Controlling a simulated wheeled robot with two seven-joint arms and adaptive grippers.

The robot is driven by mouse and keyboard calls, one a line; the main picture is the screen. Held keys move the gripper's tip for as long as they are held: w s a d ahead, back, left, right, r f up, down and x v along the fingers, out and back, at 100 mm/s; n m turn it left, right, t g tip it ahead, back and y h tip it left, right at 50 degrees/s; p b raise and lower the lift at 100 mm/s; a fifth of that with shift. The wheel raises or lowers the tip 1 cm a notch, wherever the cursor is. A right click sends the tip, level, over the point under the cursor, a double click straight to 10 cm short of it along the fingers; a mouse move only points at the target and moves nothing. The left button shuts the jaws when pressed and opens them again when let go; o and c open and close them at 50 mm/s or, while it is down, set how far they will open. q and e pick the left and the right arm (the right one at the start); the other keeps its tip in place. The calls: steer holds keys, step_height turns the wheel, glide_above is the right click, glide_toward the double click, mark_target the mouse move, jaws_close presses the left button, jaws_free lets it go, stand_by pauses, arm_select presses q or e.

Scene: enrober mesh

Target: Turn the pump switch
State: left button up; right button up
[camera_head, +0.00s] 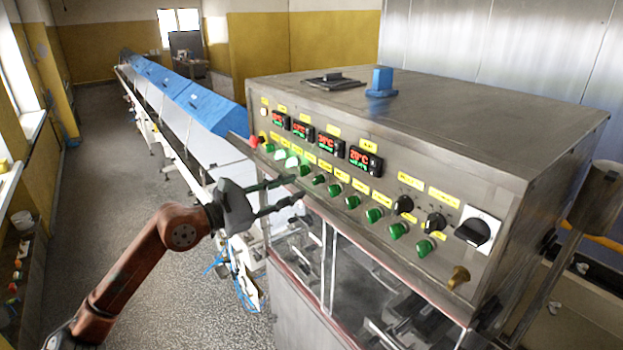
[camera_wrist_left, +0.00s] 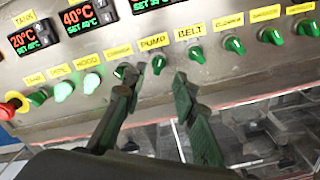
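The pump switch (camera_wrist_left: 158,64) is a green knob under the yellow PUMP label (camera_wrist_left: 153,42) in the left wrist view. In the head view it is one of a row of green knobs (camera_head: 319,179) on the sloped steel panel. It looks darker than the lit, pale green knobs to its left. My left gripper (camera_head: 296,189) is open and empty in front of the panel. In the left wrist view its two fingers (camera_wrist_left: 153,88) stand apart, to either side below the pump switch. I cannot tell whether a fingertip touches the panel. My right gripper is not in view.
The belt switch (camera_wrist_left: 196,55) is right of the pump switch, and another green knob (camera_wrist_left: 125,70) is left of it, close to a finger. A red button (camera_wrist_left: 12,108) sits at the row's left end. Displays (camera_head: 365,160) are above. Blue conveyor covers (camera_head: 208,106) run behind.

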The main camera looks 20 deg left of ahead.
mark_target(315, 180)
arm_select(q)
steer(key=p+x, duration=0.2)
steer(key=x, duration=0.3)
steer(key=shift+w+d+r, duration=0.15)
steer(key=shift+x, duration=0.85)
steer(key=shift+c, duration=0.3)
jaws_close()
